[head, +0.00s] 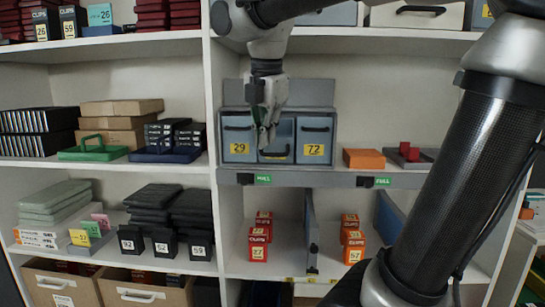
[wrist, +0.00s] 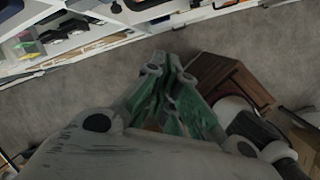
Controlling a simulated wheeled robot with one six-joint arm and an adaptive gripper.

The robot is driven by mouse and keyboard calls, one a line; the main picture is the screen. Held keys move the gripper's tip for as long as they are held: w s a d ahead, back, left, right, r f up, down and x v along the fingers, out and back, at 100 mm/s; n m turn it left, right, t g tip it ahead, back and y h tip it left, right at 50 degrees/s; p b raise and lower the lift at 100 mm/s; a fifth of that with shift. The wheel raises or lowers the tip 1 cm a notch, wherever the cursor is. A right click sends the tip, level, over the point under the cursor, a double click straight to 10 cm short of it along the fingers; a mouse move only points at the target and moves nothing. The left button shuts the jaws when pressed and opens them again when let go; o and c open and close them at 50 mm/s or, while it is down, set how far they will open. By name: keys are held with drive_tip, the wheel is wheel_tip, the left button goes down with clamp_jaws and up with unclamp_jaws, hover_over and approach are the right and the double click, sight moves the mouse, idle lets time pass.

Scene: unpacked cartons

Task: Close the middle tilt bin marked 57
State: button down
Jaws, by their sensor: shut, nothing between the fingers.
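The tilt bin unit (head: 277,93) stands on the middle shelf in the head view, with three grey-blue bins in a row. The left bin (head: 236,133) is marked 29 and the right bin (head: 314,133) is marked 72; both look closed. The middle bin (head: 285,135) appears tilted outward, with its dark handle lower than its neighbours' handles. A yellow label shows on it, but its number is not readable. My gripper (head: 266,146) is shut and empty, pointing down in front of the middle bin and covering part of it. Contact cannot be told. The wrist view shows the closed fingers (wrist: 171,80).
An orange box (head: 364,159) and a grey tray with red blocks (head: 409,155) sit right of the bin unit. Green (head: 93,149) and dark blue trays are on the left. Red boxes (head: 259,237) stand below. The wrist view shows bare floor (wrist: 65,112).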

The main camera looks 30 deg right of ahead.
sight(272, 154)
wheel_tip(272, 154, down, 9)
drive_tip(key=w+d+n, duration=0.1)
drive_tip(key=d+n, duration=0.1)
drive_tip(key=n, duration=0.4)
drive_tip(key=shift+w+d+r, duration=0.55)
drive_tip(key=shift+w+r, duration=0.1)
drive_tip(key=shift+w, duration=0.1)
drive_tip(key=shift+w+d+r, duration=0.5)
drive_tip(key=shift+w+r, duration=0.1)
drive_tip(key=shift+w, duration=0.1)
drive_tip(key=shift+w+r+g, duration=0.1)
drive_tip(key=shift+r+g, duration=0.1)
drive_tip(key=shift+g, duration=0.1)
drive_tip(key=shift+r, duration=0.2)
